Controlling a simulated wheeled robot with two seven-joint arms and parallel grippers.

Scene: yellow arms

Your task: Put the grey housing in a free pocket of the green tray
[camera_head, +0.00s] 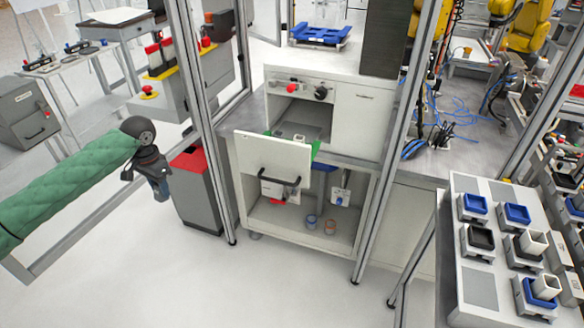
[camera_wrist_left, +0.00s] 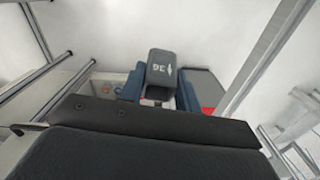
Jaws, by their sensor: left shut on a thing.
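In the left wrist view, the grey housing (camera_wrist_left: 165,72) is a dark grey block marked "36", held between the blue fingers of my left gripper (camera_wrist_left: 158,92). In the head view my left gripper (camera_head: 161,192) hangs over open floor at the left, well away from the tray; the housing cannot be made out there. The green tray (camera_head: 316,148) lies in the cabinet opening, mostly hidden behind a white door panel. Small grey pieces show on it; which pockets are free cannot be told. My right gripper is not in view.
The white cabinet (camera_head: 357,120) has its white door panel (camera_head: 273,158) with a black handle standing open. Metal frame posts (camera_head: 392,150) stand near it. A table with blue and black fixtures (camera_head: 479,285) is at the right. A red-topped grey bin (camera_head: 196,190) stands near my gripper.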

